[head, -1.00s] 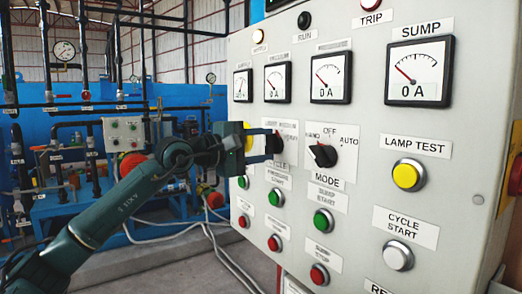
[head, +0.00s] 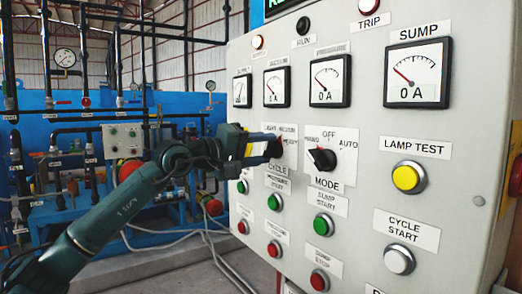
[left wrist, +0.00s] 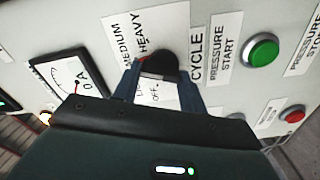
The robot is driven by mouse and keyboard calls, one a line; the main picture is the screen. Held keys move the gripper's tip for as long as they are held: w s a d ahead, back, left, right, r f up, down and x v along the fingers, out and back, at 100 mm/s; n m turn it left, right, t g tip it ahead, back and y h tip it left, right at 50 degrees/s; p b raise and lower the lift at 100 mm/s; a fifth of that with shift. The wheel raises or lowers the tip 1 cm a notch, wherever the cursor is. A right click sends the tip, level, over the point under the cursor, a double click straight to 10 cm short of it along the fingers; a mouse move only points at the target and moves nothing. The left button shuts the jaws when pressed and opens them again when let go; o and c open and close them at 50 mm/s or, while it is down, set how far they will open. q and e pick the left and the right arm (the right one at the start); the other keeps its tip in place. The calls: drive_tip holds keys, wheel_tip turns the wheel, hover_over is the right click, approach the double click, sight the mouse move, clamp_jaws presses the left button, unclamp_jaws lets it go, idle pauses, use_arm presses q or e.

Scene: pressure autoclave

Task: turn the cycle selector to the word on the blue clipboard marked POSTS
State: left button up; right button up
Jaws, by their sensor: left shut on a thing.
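The cycle selector is a black knob (head: 275,147) on the grey control panel, above the CYCLE label. Its dial words are small and partly covered in the head view. My left gripper (head: 268,145) is shut on this knob, with its blue fingers on either side. In the left wrist view the knob (left wrist: 160,66) sits between the fingertips, and a red mark shows at its edge near HEAVY. MEDIUM, HEAVY and a partly covered OFF can be read around it. The blue clipboard shows in neither view. My right gripper is not in view.
The black MODE knob (head: 322,159) is just right of the cycle selector. A green button (head: 274,202) sits below the selector, and gauges (head: 277,87) are above. A yellow LAMP TEST button (head: 408,177) is farther right. Pipes and blue machinery stand behind on the left.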

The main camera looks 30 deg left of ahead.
use_arm(q)
drive_tip(key=o, duration=1)
drive_tip(key=shift+s+a, duration=0.1)
drive_tip(key=b+v, duration=0.9)
drive_tip(key=v, duration=0.4)
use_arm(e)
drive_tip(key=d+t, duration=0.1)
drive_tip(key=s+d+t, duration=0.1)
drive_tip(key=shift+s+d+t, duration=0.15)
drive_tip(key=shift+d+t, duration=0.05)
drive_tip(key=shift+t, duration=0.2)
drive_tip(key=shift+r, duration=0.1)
